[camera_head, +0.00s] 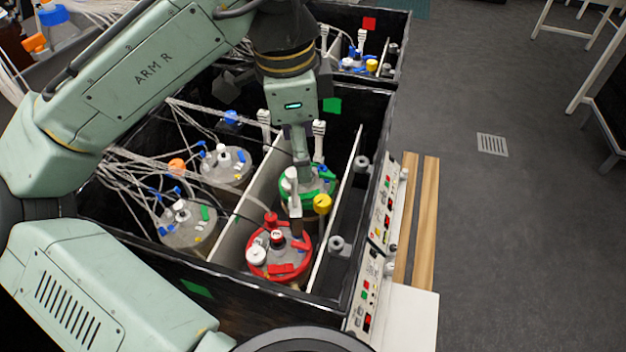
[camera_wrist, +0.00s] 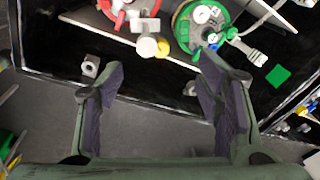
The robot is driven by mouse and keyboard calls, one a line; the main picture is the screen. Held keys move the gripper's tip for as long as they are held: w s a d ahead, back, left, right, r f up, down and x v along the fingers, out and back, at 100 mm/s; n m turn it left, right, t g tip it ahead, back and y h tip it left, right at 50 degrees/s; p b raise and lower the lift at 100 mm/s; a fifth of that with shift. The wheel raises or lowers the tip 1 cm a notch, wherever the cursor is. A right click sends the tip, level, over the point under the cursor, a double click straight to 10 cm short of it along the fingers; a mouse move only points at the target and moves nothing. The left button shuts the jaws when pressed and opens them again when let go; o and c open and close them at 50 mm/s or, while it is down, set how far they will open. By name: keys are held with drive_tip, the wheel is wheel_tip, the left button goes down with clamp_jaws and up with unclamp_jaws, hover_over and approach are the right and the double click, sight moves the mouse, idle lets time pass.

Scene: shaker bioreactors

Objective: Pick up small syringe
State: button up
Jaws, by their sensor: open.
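My gripper (camera_wrist: 160,85) is open in the wrist view, its two dark-padded fingers apart with nothing between them. In the head view my gripper (camera_head: 302,165) hangs over the right compartment of the black box, partly covering the green-lidded vessel. A pale, slim syringe-like piece (camera_wrist: 248,50) stands beside the green lid (camera_wrist: 200,24) in the wrist view, beyond the right finger. Similar white pieces (camera_head: 264,122) stand by the box's back wall in the head view. I cannot tell which one is the small syringe.
A red-lidded vessel (camera_head: 279,252) stands in front of the green-lidded vessel (camera_head: 318,184). A yellow cap (camera_head: 322,204) sits close to my gripper. Two grey-lidded vessels with many tubes fill the left compartment. The box's walls (camera_head: 340,205) and control panel (camera_head: 378,235) border the right side.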

drive_tip(key=shift+s+a+f+g+y, duration=0.3)
drive_tip(key=shift+s+a+g, duration=0.05)
drive_tip(key=shift+s+g, duration=0.1)
drive_tip(key=shift+s+a+f, duration=0.1)
drive_tip(key=shift+s+f, duration=0.05)
drive_tip(key=shift+f, duration=0.15)
hover_over(295, 206)
drive_tip(key=f, duration=0.4)
drive_tip(key=shift+s+f, duration=0.2)
drive_tip(key=shift+f, duration=0.1)
drive_tip(key=f, duration=0.5)
drive_tip(key=shift+w+f, duration=0.2)
drive_tip(key=shift+f, duration=0.15)
drive_tip(key=c, duration=1.2)
